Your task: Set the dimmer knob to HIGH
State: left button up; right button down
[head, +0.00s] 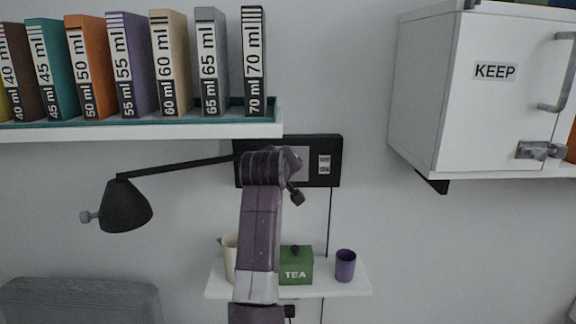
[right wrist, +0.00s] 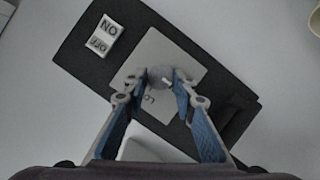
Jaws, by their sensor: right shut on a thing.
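A black wall panel (head: 330,145) is mounted under the left shelf, with a light grey plate (head: 303,160) on it. In the right wrist view, a round grey dimmer knob (right wrist: 158,73) with a small white mark sits on the plate (right wrist: 153,46). My right gripper (right wrist: 160,82) is shut on the knob, with one fingertip at each side. Lettering on the plate below the knob is partly hidden, so I cannot read the setting. In the head view my right arm hides the knob. My left gripper is not in view.
An ON/OFF switch (right wrist: 104,35) is on the same panel. A black lamp (head: 126,205) hangs left of my arm. Below, a small shelf (head: 345,290) holds a green TEA box (head: 297,268) and a purple cup (head: 345,265). A white KEEP cabinet (head: 480,110) is at right.

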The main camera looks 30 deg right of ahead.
jog(key=shift+f, duration=0.15)
jog(key=c, duration=1.7)
grip_release()
jog(key=shift+c, duration=0.2)
jog(key=shift+o, duration=0.7)
